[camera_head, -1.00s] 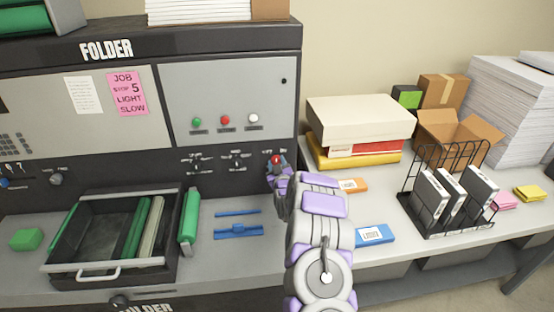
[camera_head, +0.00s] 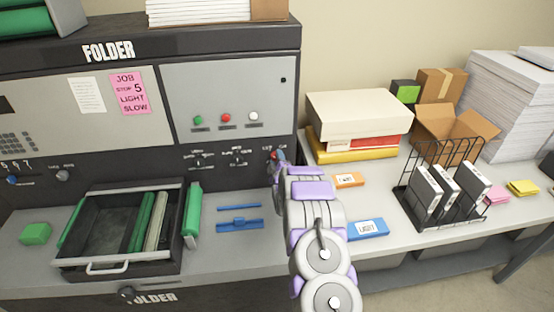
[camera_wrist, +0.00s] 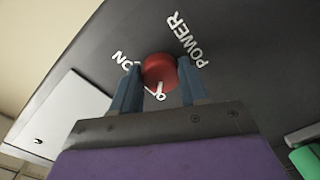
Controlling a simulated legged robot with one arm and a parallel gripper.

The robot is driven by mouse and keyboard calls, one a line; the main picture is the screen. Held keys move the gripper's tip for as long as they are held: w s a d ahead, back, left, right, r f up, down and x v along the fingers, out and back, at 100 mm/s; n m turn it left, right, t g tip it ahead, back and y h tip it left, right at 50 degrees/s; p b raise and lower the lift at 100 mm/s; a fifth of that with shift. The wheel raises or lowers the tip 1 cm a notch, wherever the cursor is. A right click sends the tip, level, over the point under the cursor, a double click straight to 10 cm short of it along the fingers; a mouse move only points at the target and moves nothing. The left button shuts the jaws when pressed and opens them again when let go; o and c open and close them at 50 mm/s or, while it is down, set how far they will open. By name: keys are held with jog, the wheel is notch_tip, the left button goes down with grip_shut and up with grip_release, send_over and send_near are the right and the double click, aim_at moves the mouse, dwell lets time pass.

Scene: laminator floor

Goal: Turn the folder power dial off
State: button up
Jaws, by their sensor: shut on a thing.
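The folder (camera_head: 220,90) is a dark machine with grey panels at the left in the head view. Its red power dial (camera_wrist: 159,71) sits on the dark panel in the wrist view, beside the white words POWER and ON; a third label is partly covered. My gripper (camera_wrist: 158,90) has its two blue fingers on either side of the dial, shut on it. In the head view my gripper (camera_head: 277,158) reaches the right end of the folder's dark control strip, and my arm hides most of the dial there.
Two black dials (camera_head: 238,158) sit left of my gripper on the strip. Green, red and white buttons (camera_head: 226,118) are above. A black tray (camera_head: 120,265) holds green rollers on the counter. Boxes (camera_head: 360,112) and a wire rack (camera_head: 405,195) stand to the right.

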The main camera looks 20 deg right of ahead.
jog(key=shift+a+f, duration=0.1)
dwell(0.4)
jog(key=o, duration=1.1)
jog(key=shift+c, duration=0.2)
jog(key=shift+s, duration=0.1)
jog(key=v, duration=1.7)
jog(key=shift+a, duration=0.1)
